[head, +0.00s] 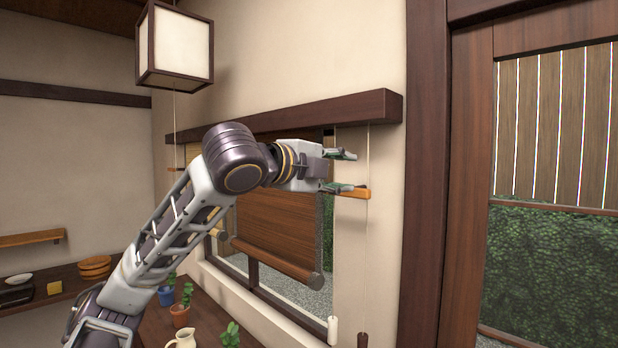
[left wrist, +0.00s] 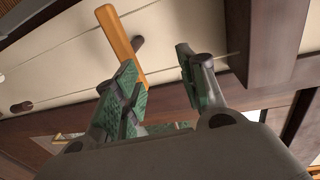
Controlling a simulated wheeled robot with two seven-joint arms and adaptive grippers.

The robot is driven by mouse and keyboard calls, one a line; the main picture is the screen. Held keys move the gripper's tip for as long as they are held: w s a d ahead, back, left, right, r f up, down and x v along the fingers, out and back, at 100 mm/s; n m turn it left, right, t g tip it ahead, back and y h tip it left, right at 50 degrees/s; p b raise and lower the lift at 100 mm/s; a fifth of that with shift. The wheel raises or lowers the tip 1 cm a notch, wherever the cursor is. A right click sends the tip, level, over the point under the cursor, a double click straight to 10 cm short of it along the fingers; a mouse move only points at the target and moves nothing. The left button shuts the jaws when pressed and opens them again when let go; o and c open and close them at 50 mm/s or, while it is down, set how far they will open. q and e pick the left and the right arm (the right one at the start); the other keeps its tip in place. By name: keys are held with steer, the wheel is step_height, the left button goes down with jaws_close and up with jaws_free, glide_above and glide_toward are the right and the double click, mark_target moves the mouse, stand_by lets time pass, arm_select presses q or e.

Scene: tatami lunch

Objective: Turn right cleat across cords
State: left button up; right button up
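The right cleat (head: 357,193) is an orange-brown wooden bar on the wall by the window's right side. It lies about level in the head view. It also shows in the left wrist view (left wrist: 122,46), its lower end partly hidden by a finger. A thin pale cord (head: 367,230) hangs past the cleat. My left gripper (head: 342,171) is open with green-padded fingers; nothing shows gripped. Its lower finger overlaps the cleat's left part; I cannot tell whether they touch. In the left wrist view the gripper (left wrist: 158,68) has one finger against or before the cleat. My right gripper is out of view.
A dark wooden beam (head: 385,106) runs above the window, close over my gripper. A wooden blind (head: 277,230) hangs at left. A white cord end (head: 333,330) and a dark one (head: 362,341) hang below. A dark post (head: 424,200) stands at right. A paper lantern (head: 182,45) hangs upper left.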

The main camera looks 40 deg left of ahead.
arm_select(q)
steer(key=shift+s+a+f+b, duration=0.1)
steer(key=shift+s+b, duration=0.35)
steer(key=shift+s, duration=0.75)
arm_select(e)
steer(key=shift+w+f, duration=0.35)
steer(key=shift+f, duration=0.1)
arm_select(q)
steer(key=s, duration=0.2)
steer(key=s+b, duration=0.2)
steer(key=s, duration=0.1)
steer(key=shift+s+a, duration=0.3)
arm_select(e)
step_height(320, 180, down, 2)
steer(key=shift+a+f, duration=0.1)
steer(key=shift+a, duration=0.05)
arm_select(q)
steer(key=shift+d+r, duration=0.1)
steer(key=shift+r, duration=0.1)
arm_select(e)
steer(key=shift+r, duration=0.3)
arm_select(q)
steer(key=shift+r+p, duration=0.8)
steer(key=shift+p, duration=0.25)
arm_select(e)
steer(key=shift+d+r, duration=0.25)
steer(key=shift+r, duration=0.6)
